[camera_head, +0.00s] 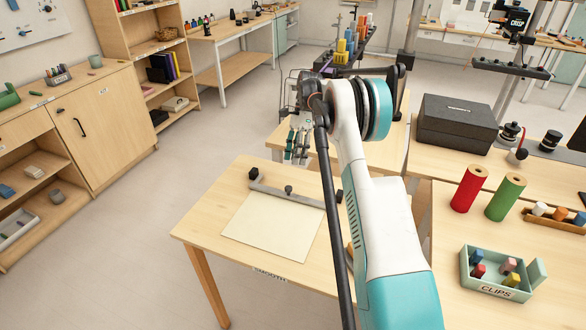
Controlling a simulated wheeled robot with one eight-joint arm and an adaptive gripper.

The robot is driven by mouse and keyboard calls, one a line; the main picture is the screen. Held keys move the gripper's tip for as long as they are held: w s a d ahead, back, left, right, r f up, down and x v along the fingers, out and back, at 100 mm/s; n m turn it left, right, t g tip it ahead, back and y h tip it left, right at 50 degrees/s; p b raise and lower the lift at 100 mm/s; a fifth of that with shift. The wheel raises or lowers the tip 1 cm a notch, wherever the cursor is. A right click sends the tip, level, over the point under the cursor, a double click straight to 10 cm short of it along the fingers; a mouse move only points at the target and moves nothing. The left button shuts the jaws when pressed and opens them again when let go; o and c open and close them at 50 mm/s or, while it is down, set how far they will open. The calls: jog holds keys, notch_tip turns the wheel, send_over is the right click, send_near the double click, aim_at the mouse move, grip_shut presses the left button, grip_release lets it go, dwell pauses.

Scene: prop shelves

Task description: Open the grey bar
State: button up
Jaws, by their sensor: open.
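The grey bar (268,191) is a thin strip across the far edge of a cream sheet (265,230) on a small wooden table. A dark knob (289,190) stands near its middle, and a black block (253,173) stands near its left end. The bar looks low against the sheet; I cannot tell if it touches it. My gripper (296,158) is open, with teal and dark fingers pointing down. In the picture it is above the bar and apart from it. My arm hides part of the table and the area by the bar's right end.
The table's front edge bears a "SMOOTH" label (270,274). To the right, another table holds a red roll (469,189), a green roll (505,198) and a clips tray (497,289). A black box (456,122) stands behind. The floor at left is clear.

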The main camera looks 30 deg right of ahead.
jog(key=shift+v, duration=2.7)
